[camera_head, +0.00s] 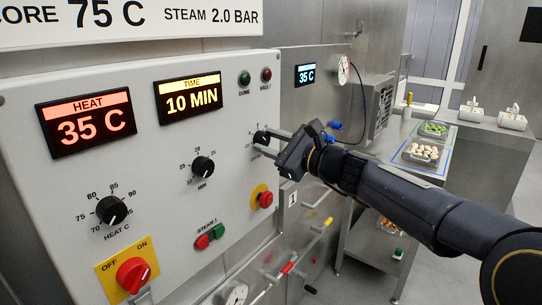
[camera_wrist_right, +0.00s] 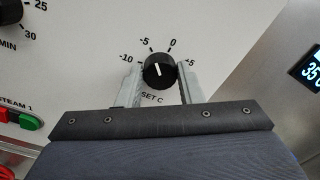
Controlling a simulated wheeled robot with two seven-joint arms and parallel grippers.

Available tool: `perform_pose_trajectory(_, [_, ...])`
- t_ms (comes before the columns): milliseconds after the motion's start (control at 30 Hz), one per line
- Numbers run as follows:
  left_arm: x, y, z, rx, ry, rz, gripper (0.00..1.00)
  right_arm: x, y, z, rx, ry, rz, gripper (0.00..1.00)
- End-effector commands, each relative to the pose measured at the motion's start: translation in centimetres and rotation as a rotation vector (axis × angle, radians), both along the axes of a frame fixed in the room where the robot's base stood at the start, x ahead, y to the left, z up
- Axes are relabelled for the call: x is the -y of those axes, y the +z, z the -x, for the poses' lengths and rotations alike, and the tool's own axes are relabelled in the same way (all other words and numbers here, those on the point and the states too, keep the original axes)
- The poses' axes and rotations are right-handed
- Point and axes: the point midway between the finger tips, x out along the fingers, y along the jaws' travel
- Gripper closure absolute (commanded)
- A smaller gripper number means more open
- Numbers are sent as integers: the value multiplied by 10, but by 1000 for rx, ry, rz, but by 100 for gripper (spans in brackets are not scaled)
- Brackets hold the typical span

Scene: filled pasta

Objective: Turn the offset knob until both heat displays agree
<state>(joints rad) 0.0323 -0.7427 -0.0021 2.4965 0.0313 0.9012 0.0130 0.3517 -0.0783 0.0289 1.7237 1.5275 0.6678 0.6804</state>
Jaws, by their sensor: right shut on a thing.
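The offset knob (camera_wrist_right: 160,71) is black with a white pointer line, which stands between -5 and 0 in the right wrist view. In the head view the knob (camera_head: 261,137) is partly covered by my fingers. My right gripper (camera_wrist_right: 158,84) is shut on the knob, one finger on each side. It also shows in the head view (camera_head: 264,145). The small blue-white display (camera_head: 305,74) on the machine behind also reads 35 C. My left gripper is out of view.
The panel also carries a yellow time display (camera_head: 189,96) reading 10 MIN, a minute knob (camera_head: 203,167), a heat knob (camera_head: 111,210), a red on/off switch (camera_head: 133,274) and a red stop button (camera_head: 265,199). Trays of food (camera_head: 421,152) stand on a bench behind my arm.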

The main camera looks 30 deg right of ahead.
Motion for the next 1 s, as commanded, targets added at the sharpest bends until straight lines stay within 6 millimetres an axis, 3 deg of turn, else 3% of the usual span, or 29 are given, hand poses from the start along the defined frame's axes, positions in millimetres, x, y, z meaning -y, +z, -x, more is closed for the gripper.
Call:
perform_pose_trajectory(233, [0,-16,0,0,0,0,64,0,-2,0,35,-1,88,90])
perform_pose_trajectory(800, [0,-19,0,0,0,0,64,0,-1,0,46,-1,116,90])
perform_pose_trajectory(833, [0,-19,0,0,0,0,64,0,-1,0,46,-1,116,64])
perform_pose_trajectory(1000, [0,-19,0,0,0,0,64,0,-1,0,46,-1,116,45])
